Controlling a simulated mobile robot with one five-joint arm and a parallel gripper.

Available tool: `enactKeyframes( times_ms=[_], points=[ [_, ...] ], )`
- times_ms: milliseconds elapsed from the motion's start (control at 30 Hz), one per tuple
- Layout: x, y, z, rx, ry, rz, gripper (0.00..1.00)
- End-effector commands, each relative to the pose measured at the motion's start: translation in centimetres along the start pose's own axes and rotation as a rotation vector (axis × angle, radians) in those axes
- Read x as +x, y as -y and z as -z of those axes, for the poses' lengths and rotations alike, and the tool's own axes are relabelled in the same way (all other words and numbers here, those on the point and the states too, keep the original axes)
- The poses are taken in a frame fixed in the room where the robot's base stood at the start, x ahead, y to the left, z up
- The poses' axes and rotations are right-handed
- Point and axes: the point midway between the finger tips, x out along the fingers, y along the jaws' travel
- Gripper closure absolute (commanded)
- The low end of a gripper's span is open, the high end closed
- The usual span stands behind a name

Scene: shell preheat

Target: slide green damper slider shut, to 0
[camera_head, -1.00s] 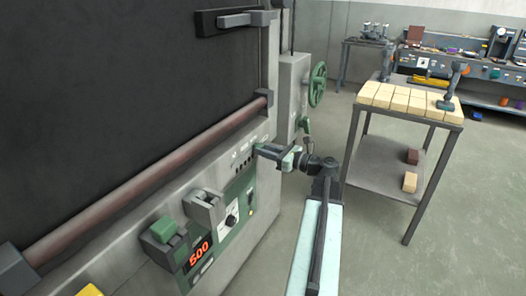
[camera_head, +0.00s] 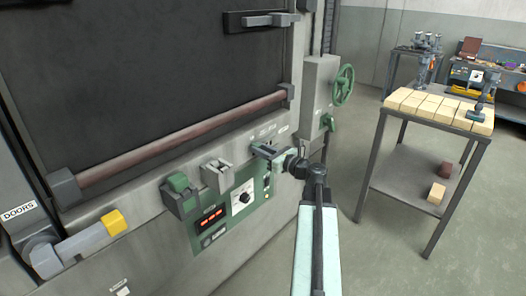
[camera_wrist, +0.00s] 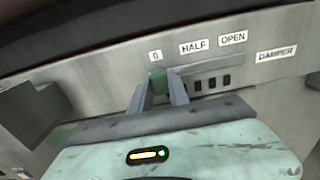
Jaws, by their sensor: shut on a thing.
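The green damper slider (camera_wrist: 157,76) shows in the wrist view as a small green block between the two grey fingers of my gripper (camera_wrist: 160,86). My gripper is shut on it. The slider stands just below the "0" label (camera_wrist: 155,56), left of the "HALF" label (camera_wrist: 193,46) and the "OPEN" label (camera_wrist: 232,38). The "DAMPER" label (camera_wrist: 276,54) is farther right. In the head view my gripper (camera_head: 266,150) reaches the furnace front under the small labels and hides the slider there.
A green control panel (camera_head: 217,221) with a red display and a dial lies below left of my gripper. A brown bar (camera_head: 190,135) runs above it. A yellow-ended handle (camera_head: 113,222) is far left. A cart with pale bricks (camera_head: 440,106) stands right, with open floor around it.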

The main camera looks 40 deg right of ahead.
Motion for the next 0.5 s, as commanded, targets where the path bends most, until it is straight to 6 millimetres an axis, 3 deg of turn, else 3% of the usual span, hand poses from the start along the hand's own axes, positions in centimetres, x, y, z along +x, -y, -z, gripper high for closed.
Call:
enactKeyframes(
  times_ms=[133, 167, 233, 500],
  points=[
    [0.16, -0.39, -0.03, 0.001, 0.001, -0.011, 1.00],
    [0.15, -0.39, -0.03, 0.001, 0.001, -0.011, 0.73],
    [0.12, -0.33, -0.03, 0.001, 0.001, -0.010, 0.56],
    [-0.05, -0.06, -0.03, 0.001, 0.001, -0.005, 0.56]
  ],
)
